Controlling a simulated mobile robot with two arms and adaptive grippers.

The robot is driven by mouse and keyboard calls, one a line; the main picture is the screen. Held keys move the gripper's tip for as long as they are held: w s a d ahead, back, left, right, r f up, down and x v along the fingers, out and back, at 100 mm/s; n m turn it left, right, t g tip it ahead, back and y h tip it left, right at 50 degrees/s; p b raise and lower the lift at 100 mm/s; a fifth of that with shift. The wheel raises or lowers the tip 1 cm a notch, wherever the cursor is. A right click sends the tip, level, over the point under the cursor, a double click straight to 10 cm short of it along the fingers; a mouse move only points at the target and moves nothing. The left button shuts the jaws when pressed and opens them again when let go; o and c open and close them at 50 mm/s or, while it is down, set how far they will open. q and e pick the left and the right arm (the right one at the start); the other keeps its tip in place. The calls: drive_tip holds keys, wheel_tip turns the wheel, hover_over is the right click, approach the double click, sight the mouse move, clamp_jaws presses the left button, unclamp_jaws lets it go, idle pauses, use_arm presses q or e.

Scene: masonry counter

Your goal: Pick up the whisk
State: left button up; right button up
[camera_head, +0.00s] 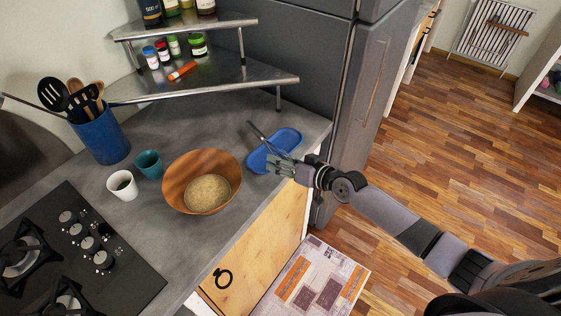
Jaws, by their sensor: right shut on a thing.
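The whisk (258,132) is a thin dark utensil over the blue tray (290,137) near the counter's right edge. One end of it points up and left past the tray's rim; its other end is hidden at my right gripper. My right gripper (275,165) reaches in from the right over the near part of the tray and is shut on the whisk. I cannot tell whether the whisk still touches the tray. My left gripper is not in view.
A wooden bowl (172,180) with grainy contents stands left of the tray. A white cup (122,187), a teal cup (149,165) and a blue utensil holder (101,140) are further left. A metal shelf (225,88) stands behind, a fridge (300,60) behind the tray. A stove (75,250) is at lower left.

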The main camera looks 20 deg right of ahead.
wheel_tip(320, 180, up, 18)
drive_tip(key=d+m+t+b, duration=0.2)
drive_tip(key=d+b, duration=0.1)
drive_tip(key=b, duration=1.5)
drive_tip(key=f, duration=1.9)
drive_tip(key=shift+w+a+f+b, duration=0.1)
drive_tip(key=shift+w+f+b, duration=0.05)
drive_tip(key=shift+w+b, duration=0.15)
drive_tip(key=shift+s, duration=0.1)
drive_tip(key=shift+f+b, duration=0.35)
drive_tip(key=shift+f, duration=0.3)
drive_tip(key=o, duration=1.3)
drive_tip(key=shift+a+f, duration=0.1)
drive_tip(key=shift+f, duration=0.05)
drive_tip(key=shift+c, duration=0.2)
